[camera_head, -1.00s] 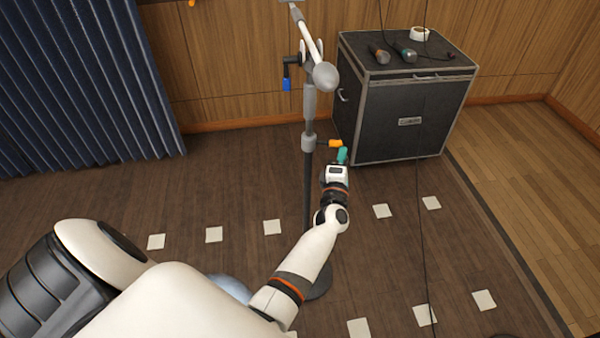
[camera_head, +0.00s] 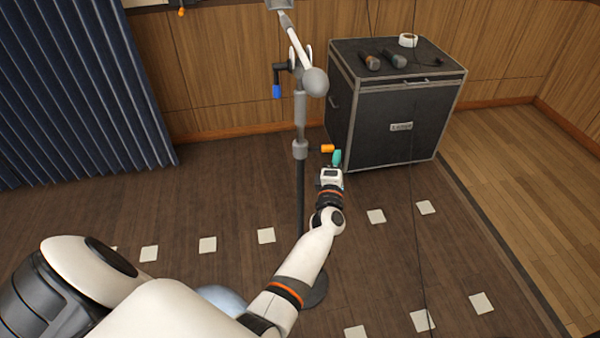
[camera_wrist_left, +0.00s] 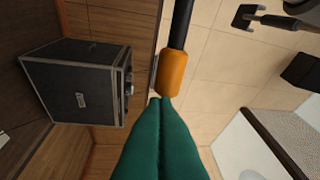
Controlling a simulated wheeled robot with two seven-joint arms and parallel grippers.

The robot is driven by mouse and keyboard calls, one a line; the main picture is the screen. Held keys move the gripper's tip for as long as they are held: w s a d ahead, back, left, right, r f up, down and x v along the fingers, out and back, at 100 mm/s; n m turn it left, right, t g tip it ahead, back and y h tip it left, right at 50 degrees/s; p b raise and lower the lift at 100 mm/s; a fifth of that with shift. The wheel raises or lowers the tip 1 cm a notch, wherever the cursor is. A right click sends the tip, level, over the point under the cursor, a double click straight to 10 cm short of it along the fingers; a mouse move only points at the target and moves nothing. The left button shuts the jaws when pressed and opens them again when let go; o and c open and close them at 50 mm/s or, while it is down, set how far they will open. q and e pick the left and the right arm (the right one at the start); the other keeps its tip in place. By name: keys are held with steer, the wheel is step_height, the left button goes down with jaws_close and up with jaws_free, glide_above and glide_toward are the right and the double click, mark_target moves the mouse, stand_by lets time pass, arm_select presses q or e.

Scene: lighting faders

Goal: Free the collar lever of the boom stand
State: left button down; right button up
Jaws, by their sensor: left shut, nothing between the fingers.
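The boom stand (camera_head: 300,190) stands upright in front of me, with a grey collar (camera_head: 300,149) on its pole. The collar lever has an orange grip (camera_head: 327,148) that points to the right of the pole. The orange grip (camera_wrist_left: 173,74) is large in the left wrist view, on a dark rod. My left gripper (camera_head: 337,158), with teal fingers, is shut and empty just below and right of the grip. In the left wrist view the fingertips (camera_wrist_left: 162,103) are right at the grip's end; I cannot tell whether they touch. My right gripper is not in view.
A blue-handled crank (camera_head: 276,91) is higher on the stand. A black flight case (camera_head: 385,125) stands behind on the right, with microphones (camera_head: 394,59) and a white tape roll (camera_head: 408,40) on top. A thin cable hangs right of my arm.

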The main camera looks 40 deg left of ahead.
arm_select(q)
steer(key=p+v, duration=0.1)
steer(key=v, duration=0.6)
steer(key=shift+s+p, duration=0.2)
steer(key=shift+p, duration=0.15)
steer(key=shift+d+f, duration=0.1)
steer(key=s+d+f+m+g+h, duration=0.25)
steer(key=s+f+m, duration=0.25)
steer(key=f, duration=0.5)
steer(key=s+d+f+m+g+h, duration=0.25)
steer(key=s+f+m, duration=0.35)
steer(key=f, duration=0.4)
steer(key=s+d+f+m+g+h, duration=0.25)
steer(key=s+f+m+h, duration=0.2)
steer(key=f, duration=0.55)
steer(key=s+a+f+m+g, duration=0.1)
steer(key=s+f+m+g, duration=0.2)
steer(key=s, duration=0.8)
steer(key=s+a+f+m+g+y, duration=0.1)
steer(key=s+a+f+m+g, duration=0.1)
steer(key=s+f, duration=0.5)
steer(key=s+a+f+m+g, duration=0.2)
steer(key=s+f+m+g, duration=0.2)
steer(key=s, duration=1.2)
steer(key=shift+f+m, duration=0.6)
steer(key=shift+m, duration=0.65)
